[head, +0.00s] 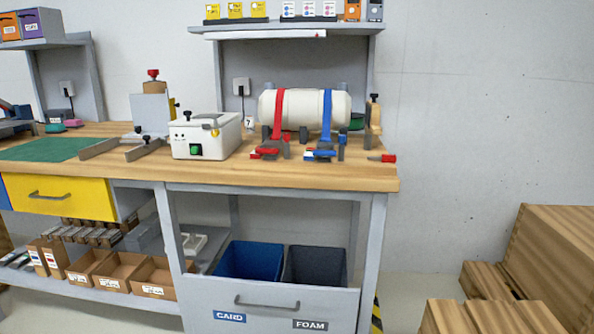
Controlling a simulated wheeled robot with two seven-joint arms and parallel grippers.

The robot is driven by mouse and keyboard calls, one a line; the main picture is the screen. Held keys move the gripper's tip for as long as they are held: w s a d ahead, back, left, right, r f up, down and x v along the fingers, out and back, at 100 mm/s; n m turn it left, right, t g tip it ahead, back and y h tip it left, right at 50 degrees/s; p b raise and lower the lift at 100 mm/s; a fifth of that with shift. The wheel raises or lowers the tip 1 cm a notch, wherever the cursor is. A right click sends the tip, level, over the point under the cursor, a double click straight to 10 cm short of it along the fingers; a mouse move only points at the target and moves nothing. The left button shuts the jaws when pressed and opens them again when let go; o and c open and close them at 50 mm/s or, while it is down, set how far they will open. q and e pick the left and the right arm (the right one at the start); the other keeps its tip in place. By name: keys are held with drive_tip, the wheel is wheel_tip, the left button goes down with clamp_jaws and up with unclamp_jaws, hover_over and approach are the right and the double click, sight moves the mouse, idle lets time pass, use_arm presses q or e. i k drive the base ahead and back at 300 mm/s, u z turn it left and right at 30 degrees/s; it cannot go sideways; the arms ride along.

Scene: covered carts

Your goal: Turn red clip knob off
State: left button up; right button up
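A white roll (310,108) lies on its side on the wooden workbench, with a red strap (279,112) and a blue strap (326,115) over it. A red clip (266,153) sits on the bench top at the foot of the red strap. A blue clip (320,154) sits beside it to the right. The red clip's knob is too small to make out, and I cannot tell how it is turned. Neither of my grippers is in view.
A white box with a green button (207,137) stands left of the red clip. A red-ended tool (387,158) lies by the bench's right edge (340,177). Blue and dark bins (250,259) sit below. Wooden crates (550,255) stand on the right.

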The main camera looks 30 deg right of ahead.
sight(286, 137)
drive_tip(key=z, duration=0.2)
drive_tip(key=k, duration=0.6)
drive_tip(key=z, duration=0.6)
drive_tip(key=k, duration=0.5)
drive_tip(key=u, duration=0.8)
drive_tip(key=i, duration=1.6)
drive_tip(key=z, duration=0.7)
